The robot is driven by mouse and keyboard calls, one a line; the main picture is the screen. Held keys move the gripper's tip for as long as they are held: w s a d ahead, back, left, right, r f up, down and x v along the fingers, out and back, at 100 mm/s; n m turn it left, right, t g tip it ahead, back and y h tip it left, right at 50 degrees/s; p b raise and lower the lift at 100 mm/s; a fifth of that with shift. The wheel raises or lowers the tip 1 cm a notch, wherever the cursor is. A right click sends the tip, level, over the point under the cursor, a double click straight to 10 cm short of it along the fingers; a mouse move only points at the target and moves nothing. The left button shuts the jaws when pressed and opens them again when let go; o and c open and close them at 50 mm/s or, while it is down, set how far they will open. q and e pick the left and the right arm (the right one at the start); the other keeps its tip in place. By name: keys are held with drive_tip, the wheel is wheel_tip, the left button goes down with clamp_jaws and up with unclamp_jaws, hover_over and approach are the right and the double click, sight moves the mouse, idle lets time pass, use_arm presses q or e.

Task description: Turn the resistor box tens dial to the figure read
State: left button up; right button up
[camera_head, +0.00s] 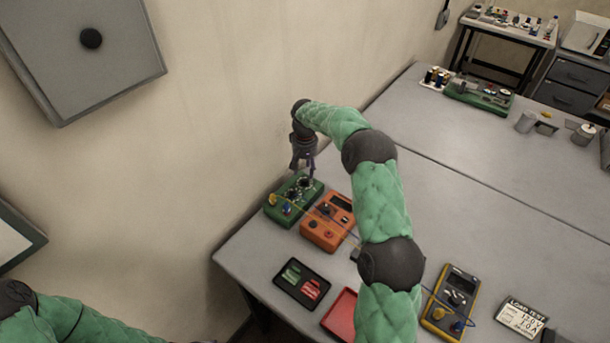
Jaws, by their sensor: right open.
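The green box with black dials (284,211), which looks like the resistor box, sits at the far left of the table against the wall. My right gripper (308,172) points down over the back of this box, close above its dials. It is open, but I cannot tell whether a fingertip touches a dial. The dial figures are too small to read. A white card headed "LOAD TEST" (523,318) lies at the lower right with figures on it. My left arm shows at the lower left, and its gripper is out of view.
An orange meter (319,234) stands right beside the green box, with wires across both. A black tray (288,296) of green and red pieces, a red tray (338,318) and a yellow multimeter (452,302) lie nearer. The table's right middle (510,210) is clear.

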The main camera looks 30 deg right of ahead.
sight(305, 179)
wheel_tip(305, 179, up, 7)
drive_tip(key=shift+r, duration=0.15)
idle(0.6)
